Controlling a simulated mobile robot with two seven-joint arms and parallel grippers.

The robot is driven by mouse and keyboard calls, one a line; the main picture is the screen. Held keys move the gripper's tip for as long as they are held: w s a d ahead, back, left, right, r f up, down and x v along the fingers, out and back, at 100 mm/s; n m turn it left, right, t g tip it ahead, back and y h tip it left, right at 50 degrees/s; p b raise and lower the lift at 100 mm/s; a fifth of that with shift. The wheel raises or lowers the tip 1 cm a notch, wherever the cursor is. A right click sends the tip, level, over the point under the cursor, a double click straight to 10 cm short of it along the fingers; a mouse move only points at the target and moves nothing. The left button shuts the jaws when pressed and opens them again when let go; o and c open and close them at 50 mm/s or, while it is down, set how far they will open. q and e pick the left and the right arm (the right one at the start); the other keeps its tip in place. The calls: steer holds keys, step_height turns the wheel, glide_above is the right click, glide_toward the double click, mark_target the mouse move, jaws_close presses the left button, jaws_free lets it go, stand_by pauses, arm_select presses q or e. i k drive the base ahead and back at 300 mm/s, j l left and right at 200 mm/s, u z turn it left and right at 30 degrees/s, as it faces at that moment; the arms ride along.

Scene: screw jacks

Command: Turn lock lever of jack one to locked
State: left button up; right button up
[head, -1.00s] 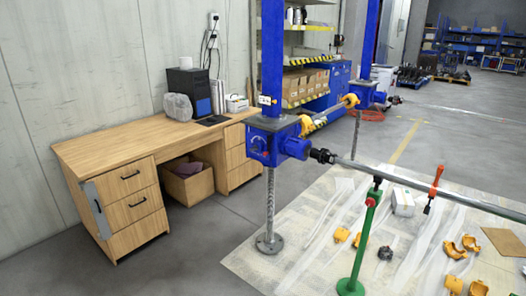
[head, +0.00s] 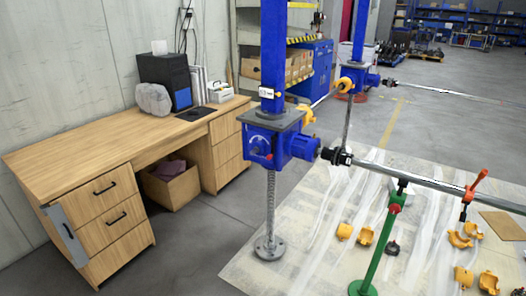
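A blue screw jack (head: 285,142) stands in the middle of the head view, on a threaded screw (head: 270,205) with a round base plate. Its front face carries a round pale dial (head: 258,142) with a small red part (head: 268,157) at its lower right, which may be the lock lever; its setting is too small to tell. A second blue jack (head: 357,78) stands farther back. The frames carry no label saying which is jack one. Neither of my grippers is in view.
A wooden desk (head: 95,150) stands along the left wall. A long metal shaft (head: 430,183) runs right from the near jack, over a green stand (head: 378,240). Orange parts (head: 460,240) lie on a plastic-covered floor sheet. Grey floor (head: 190,250) is clear between desk and jack.

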mark_target(274, 137)
steer(key=i+j+z, duration=0.1)
steer(key=i+j, duration=0.7)
